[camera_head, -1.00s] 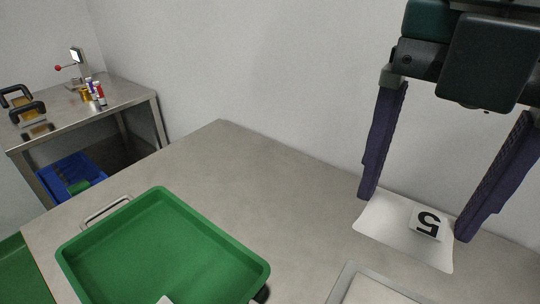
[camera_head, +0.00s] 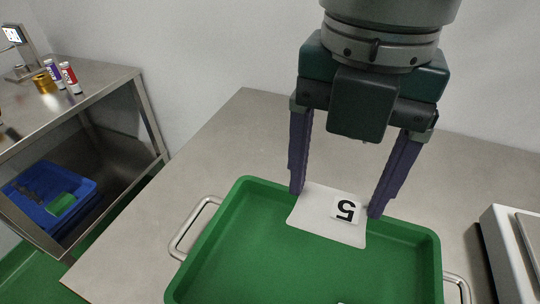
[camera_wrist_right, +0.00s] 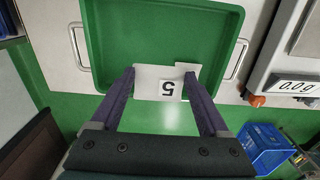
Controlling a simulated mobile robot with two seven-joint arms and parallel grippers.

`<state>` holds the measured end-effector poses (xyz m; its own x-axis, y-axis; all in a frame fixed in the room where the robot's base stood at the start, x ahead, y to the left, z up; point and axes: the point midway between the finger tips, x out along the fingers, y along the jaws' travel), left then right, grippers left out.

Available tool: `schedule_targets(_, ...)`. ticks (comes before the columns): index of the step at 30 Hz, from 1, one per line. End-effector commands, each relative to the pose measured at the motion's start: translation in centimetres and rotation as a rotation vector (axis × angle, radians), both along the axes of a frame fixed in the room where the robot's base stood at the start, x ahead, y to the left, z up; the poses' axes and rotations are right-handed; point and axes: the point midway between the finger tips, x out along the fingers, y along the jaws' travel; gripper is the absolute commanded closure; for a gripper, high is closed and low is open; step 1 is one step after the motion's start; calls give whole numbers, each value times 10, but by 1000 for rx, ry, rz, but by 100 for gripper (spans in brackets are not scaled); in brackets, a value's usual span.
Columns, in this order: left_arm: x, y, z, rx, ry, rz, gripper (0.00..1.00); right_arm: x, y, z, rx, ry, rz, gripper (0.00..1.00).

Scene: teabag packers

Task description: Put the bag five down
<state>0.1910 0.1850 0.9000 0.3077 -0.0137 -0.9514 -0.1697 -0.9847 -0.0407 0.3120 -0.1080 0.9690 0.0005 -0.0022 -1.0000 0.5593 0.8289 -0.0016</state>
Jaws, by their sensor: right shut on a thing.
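Bag five is a flat white bag (camera_head: 316,222) with a black 5 on a label, upside down in the head view. My right gripper (camera_head: 336,204) is shut on it, one finger at each side edge. In the right wrist view the bag (camera_wrist_right: 146,82) spans between the fingertips, overlapping the tray's near wall. My left gripper is not in view.
A small white piece (camera_wrist_right: 187,66) lies in the tray beyond the bag. A scale reading 0.0 g (camera_wrist_right: 295,86) stands right of the tray. A steel side table (camera_head: 90,85) with bottles and a blue crate (camera_head: 75,190) below is at left.

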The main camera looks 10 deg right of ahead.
Motion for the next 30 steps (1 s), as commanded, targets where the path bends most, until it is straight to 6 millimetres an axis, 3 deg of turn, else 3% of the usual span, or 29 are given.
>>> schedule_targets(1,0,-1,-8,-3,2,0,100,-2,-1,-21,-3,7,-1,80)
schedule_targets(3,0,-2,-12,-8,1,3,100,-2,0,-42,-2,6,-1,80)
schedule_targets(9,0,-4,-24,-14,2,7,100,-1,0,-91,-1,2,0,80)
schedule_targets(16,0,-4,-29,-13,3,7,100,0,0,-113,-1,1,2,80)
schedule_targets(22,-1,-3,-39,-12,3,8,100,-1,0,-145,-1,2,1,80)
schedule_targets(30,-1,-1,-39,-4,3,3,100,0,0,-149,0,-1,1,80)
